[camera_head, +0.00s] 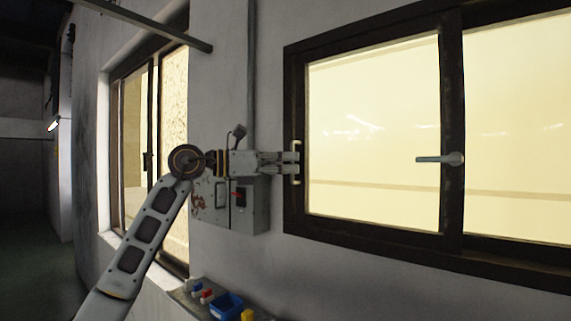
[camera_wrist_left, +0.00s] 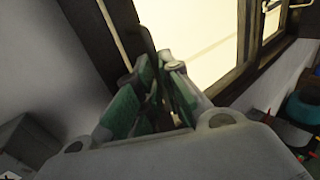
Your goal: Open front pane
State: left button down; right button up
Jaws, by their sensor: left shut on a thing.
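The front window has a dark frame and a glowing pale left pane (camera_head: 375,130). A cream vertical pull handle (camera_head: 297,147) is on the dark left edge of this pane. My left gripper (camera_head: 292,162) reaches in from the left and is shut on the pull handle at about its mid-height. In the left wrist view the gripper's green-padded fingers (camera_wrist_left: 160,78) are close together, and the pale handle bar (camera_wrist_left: 113,28) runs down to them along the dark frame. The fingers hide the gripped part. The pane looks closed in its frame. My right gripper is not in view.
A grey lever handle (camera_head: 440,159) is on the middle upright. A grey wall box (camera_head: 255,205) is behind and below my left wrist. A blue bin (camera_head: 226,305) and small coloured items are low down. Another window (camera_head: 172,120) is at the left.

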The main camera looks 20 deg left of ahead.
pick_arm(q)
jog(key=b, duration=0.2)
send_near(376, 164)
jog(key=d, duration=0.8)
jog(key=shift+w, duration=0.15)
jog(key=shift+a, duration=0.1)
jog(key=c, duration=1.8)
grip_release()
jog(key=shift+c, duration=0.2)
jog(key=v, duration=1.2)
